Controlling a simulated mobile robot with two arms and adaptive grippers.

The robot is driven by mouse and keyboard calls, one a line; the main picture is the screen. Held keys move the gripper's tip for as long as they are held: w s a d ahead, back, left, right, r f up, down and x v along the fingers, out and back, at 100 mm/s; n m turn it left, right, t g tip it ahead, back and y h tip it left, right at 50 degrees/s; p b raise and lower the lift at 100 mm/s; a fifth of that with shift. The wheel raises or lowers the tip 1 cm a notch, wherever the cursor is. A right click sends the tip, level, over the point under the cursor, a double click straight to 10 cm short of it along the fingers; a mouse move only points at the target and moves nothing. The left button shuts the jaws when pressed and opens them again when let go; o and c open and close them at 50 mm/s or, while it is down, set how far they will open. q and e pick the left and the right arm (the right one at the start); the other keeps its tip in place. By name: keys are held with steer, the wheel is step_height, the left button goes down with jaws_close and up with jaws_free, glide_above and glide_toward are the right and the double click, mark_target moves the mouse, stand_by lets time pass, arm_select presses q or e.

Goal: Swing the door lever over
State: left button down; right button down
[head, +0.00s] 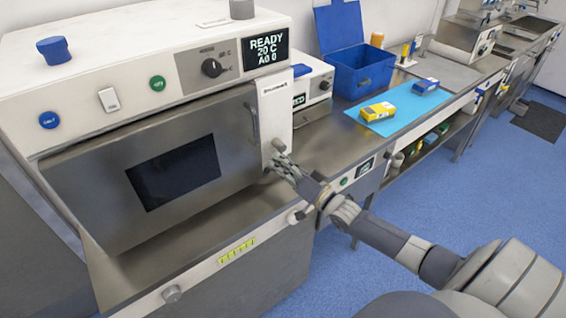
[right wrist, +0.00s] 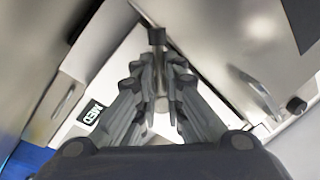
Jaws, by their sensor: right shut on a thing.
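A steel door (head: 85,195) with a dark window fills the front of the big white machine at the left. The door lever shows at the door's right edge in the head view (head: 279,145), partly hidden by my right gripper (head: 277,163). In the right wrist view the lever's dark end (right wrist: 156,36) and pale stem stand between the fingers. My right gripper, also in the right wrist view (right wrist: 160,80), is shut on the lever. A curved handle (head: 254,125) is fixed on the door near its right edge. My left gripper is out of view.
The machine's display (head: 268,50) reads READY 20 C. A steel counter runs right, with an open blue box (head: 362,80) and a blue mat (head: 395,117) bearing a yellow pack (head: 377,112).

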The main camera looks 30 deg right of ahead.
steer(key=m, duration=0.3)
steer(key=a+r+m+h, duration=0.1)
steer(key=m, duration=0.1)
steer(key=shift+t, duration=0.4)
steer(key=shift+a+r+m+h, duration=0.1)
steer(key=shift+r+m+h, duration=0.2)
steer(key=shift+m, duration=0.65)
steer(key=shift+a+r+m+h, duration=0.1)
steer(key=shift+r+m+h, duration=0.15)
steer(key=shift+m, duration=0.7)
steer(key=c, duration=1.7)
jaws_free()
steer(key=shift+s, duration=0.1)
steer(key=v, duration=1.2)
steer(key=shift+f, duration=0.15)
